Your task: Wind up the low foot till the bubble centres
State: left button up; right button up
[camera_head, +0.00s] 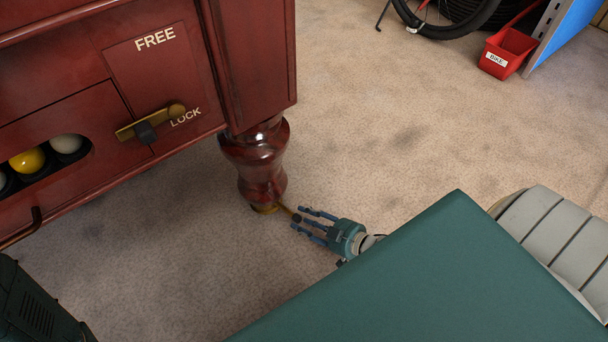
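The dark red table's turned leg (258,165) stands on the carpet, with a brass foot (264,209) at its bottom. A short brass bar with a dark knob (296,218) sticks out from the foot to the lower right. My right gripper (298,219) is low by the foot, pointing left. Its blue fingers are spread apart, with the knob between or just behind their tips; contact is unclear. My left gripper is not in view. No bubble level shows.
The table front (70,100) has a FREE/LOCK panel with a brass lever (150,122) near LOCK and balls in a slot. A red BIKE bin (507,52) and a bicycle wheel (445,15) are at the back right. Carpet (390,110) right of the leg is clear.

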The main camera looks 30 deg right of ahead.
jog(key=v, duration=1.2)
dwell(0.4)
